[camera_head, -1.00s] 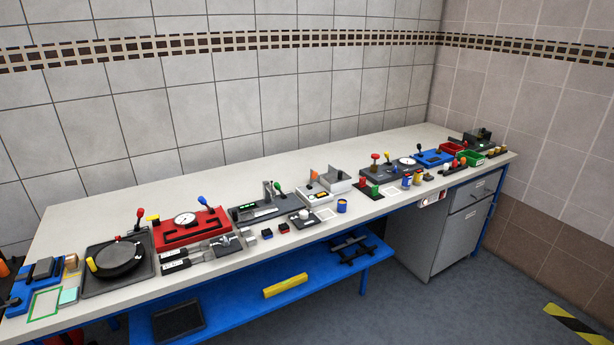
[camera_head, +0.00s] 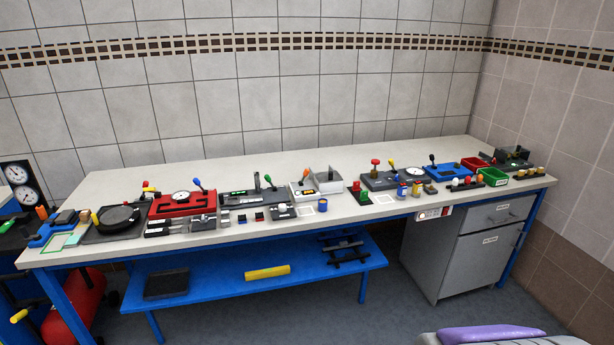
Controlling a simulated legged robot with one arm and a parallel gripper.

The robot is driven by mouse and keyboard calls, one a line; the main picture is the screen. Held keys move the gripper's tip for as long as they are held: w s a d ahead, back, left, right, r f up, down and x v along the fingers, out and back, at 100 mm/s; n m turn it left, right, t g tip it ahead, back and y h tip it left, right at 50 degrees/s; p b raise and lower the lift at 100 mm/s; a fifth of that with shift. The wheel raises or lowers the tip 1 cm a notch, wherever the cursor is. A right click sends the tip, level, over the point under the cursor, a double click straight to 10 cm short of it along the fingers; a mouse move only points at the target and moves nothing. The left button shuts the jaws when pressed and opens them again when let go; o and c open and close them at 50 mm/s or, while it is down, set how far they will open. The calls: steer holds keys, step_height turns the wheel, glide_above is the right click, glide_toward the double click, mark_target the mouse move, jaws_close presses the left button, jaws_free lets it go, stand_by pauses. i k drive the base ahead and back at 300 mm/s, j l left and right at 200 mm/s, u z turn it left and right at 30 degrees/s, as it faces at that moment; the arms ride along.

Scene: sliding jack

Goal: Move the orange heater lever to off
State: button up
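An orange lever (camera_head: 307,173) stands on a small white box (camera_head: 310,189) with a display, near the middle of the bench. A second orange-tipped handle (camera_head: 41,213) rises from a blue device (camera_head: 50,230) at the bench's left end. No label is readable at this distance, so I cannot tell which is the heater lever or its exact setting. My gripper is not in view.
The long pale bench (camera_head: 120,182) holds several devices, including a red gauge box (camera_head: 182,205) and a dark pan (camera_head: 117,217). A blue shelf (camera_head: 215,288) lies below. A grey cabinet (camera_head: 455,250) stands right. A red tank (camera_head: 85,300) sits lower left.

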mark_target(306, 171)
steer(key=l+u, duration=0.5)
steer(key=l, duration=0.4)
steer(key=i+z, duration=0.45)
steer(key=i, duration=2.25)
